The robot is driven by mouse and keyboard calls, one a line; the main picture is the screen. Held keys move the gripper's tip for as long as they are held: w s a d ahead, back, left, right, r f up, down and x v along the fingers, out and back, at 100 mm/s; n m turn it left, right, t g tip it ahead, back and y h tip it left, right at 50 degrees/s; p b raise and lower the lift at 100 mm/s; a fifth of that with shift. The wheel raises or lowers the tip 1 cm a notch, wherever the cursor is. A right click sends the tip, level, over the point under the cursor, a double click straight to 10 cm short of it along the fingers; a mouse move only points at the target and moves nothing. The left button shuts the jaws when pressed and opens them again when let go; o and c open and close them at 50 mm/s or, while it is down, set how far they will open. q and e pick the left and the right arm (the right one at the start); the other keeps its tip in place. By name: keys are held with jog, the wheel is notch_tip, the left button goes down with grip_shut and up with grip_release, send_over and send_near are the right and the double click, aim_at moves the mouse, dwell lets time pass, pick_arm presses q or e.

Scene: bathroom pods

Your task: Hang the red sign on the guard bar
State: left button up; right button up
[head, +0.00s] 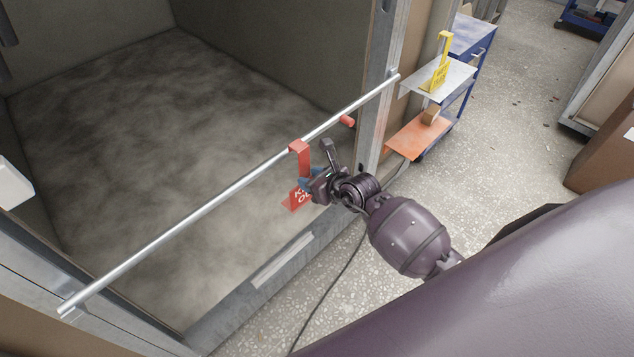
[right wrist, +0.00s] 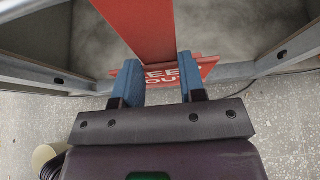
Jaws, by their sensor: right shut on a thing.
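The red sign (head: 296,200) with white "KEEP OUT" lettering has a long strap with a hooked top (head: 299,147). In the head view the hook top overlaps the silver guard bar (head: 190,217); I cannot tell whether it rests on it. The bar spans the pod opening. My right gripper (head: 312,183) is shut on the sign's strap, below the bar and on its near side, and partly hides the sign. In the right wrist view, the red strap (right wrist: 146,28) runs up between the blue-padded fingers (right wrist: 158,78), with the lettered plate beyond. My left gripper is not in view.
A short red piece (head: 347,121) shows just below the bar's right part. A blue cart (head: 472,38), a yellow sign (head: 438,75) on a grey shelf and an orange shelf (head: 418,137) stand right of the pod's post (head: 378,100). A cable crosses the speckled floor.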

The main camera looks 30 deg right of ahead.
aim_at(305, 171)
jog(key=shift+w+a, duration=0.3)
jog(key=shift+w, duration=0.55)
jog(key=shift+w+a+b, duration=0.15)
jog(key=shift+w+a, duration=0.1)
jog(key=shift+w, duration=0.4)
jog(key=shift+w+a+b, duration=0.15)
jog(key=shift+w+a, duration=0.05)
jog(key=shift+w, duration=0.4)
jog(key=shift+w+f, duration=0.15)
jog(key=shift+f, duration=0.05)
jog(key=shift+f+b, duration=0.95)
jog(key=shift+f, duration=0.35)
jog(key=o, duration=1.1)
